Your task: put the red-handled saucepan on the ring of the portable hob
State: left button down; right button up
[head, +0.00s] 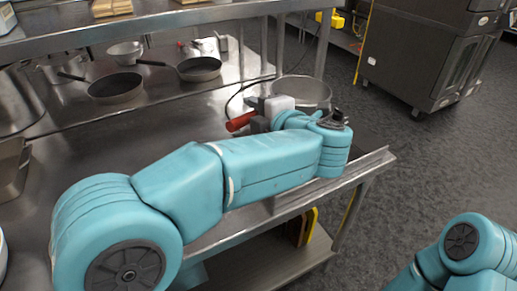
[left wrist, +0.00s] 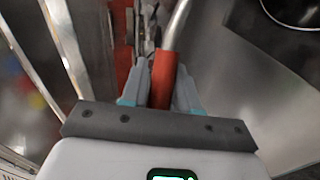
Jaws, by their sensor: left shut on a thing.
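The red handle (head: 240,121) of the saucepan sticks out to the left of my left gripper (head: 256,113). In the left wrist view the red handle (left wrist: 163,78) lies between the grey fingers of the left gripper (left wrist: 160,75), which is shut on it. A steel pot (head: 303,91) shows just behind and right of the gripper; the join between it and the handle is hidden, so I cannot tell if it is the saucepan's bowl. I cannot make out the portable hob or its ring; my arm covers part of the counter. My right gripper is out of view.
Two dark frying pans (head: 116,87) (head: 199,68) and a steel pan (head: 125,52) stand at the back of the steel counter (head: 180,118). A black cable (head: 238,94) runs near the gripper. An upper shelf (head: 180,19) overhangs the back. Floor lies beyond the counter's right edge.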

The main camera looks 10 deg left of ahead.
pick_arm(q)
notch_tip(320, 180, down, 10)
jog(key=shift+b, duration=0.3)
jog(key=c, duration=0.8)
grip_release()
jog(key=shift+f, duration=0.15)
jog(key=shift+c, duration=0.2)
jog(key=shift+r, duration=0.2)
